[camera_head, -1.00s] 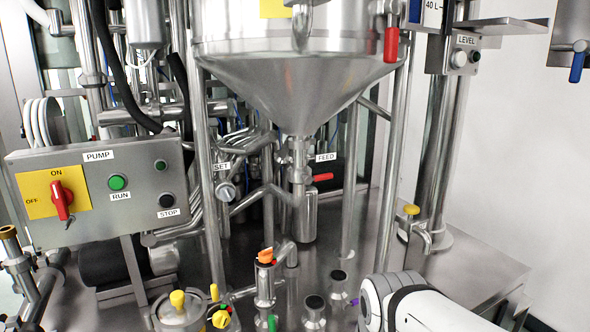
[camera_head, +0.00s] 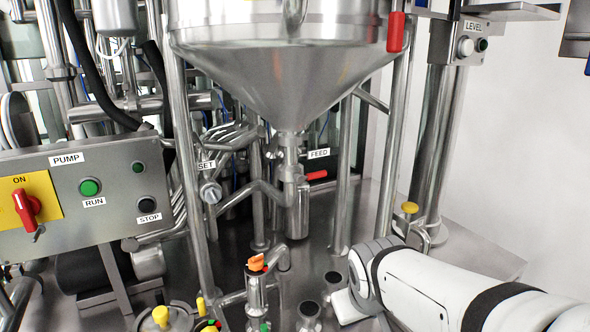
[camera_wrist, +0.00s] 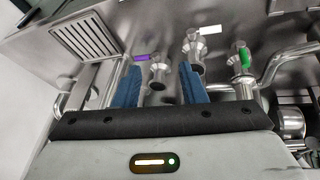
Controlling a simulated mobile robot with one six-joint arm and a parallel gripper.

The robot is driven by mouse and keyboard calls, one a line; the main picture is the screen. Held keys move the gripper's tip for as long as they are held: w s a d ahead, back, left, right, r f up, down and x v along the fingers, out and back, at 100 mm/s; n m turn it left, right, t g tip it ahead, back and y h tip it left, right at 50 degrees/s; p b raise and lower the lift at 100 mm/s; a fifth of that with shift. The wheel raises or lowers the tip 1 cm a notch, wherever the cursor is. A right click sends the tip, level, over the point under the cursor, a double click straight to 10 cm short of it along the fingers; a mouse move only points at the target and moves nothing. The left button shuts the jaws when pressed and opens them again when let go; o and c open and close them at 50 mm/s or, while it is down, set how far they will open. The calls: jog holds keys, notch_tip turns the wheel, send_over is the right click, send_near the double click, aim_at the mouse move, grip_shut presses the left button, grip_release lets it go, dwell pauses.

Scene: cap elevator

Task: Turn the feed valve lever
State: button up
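The feed valve lever (camera_head: 317,175) is a short red handle beside the FEED label (camera_head: 319,154), on the pipe below the steel cone hopper (camera_head: 285,85) in the head view. It points to the right, roughly level. My gripper shows in the wrist view (camera_wrist: 164,82) with two blue fingers spread apart and nothing between them. My arm reaches in from the lower right of the head view, in front of and below the lever, apart from it. The lever does not show in the wrist view.
The pump panel (camera_head: 88,190) with a red switch stands at the left. An orange-handled valve (camera_head: 256,262) and capped stubs (camera_head: 310,308) rise from the deck. A yellow-knobbed tap (camera_head: 410,208) is at the right. The wrist view shows a drain grate (camera_wrist: 88,38) and purple, white and green tags.

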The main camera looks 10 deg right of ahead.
jog(key=w+d+r+n+t+h+p, duration=0.1)
jog(key=w+d+r+n+t+p, duration=0.25)
jog(key=w, duration=0.55)
jog(key=n+t+y+p, duration=0.3)
jog(key=n+t+y, duration=0.35)
jog(key=n, duration=0.85)
send_near(322, 174)
jog(key=w+f, duration=0.2)
jog(key=w, duration=0.3)
jog(key=shift+w+a+r+n+y+p, duration=0.1)
jog(key=shift+a+r+n+y+p, duration=0.2)
jog(key=shift+n+y, duration=0.45)
jog(key=shift+w+a, duration=0.25)
jog(key=p+x, duration=0.1)
jog(key=x, duration=0.6)
jog(key=shift+f+p, duration=0.2)
jog(key=shift+p, duration=0.2)
jog(key=shift+a, duration=0.1)
jog(key=shift+c, duration=0.5)
grip_shut()
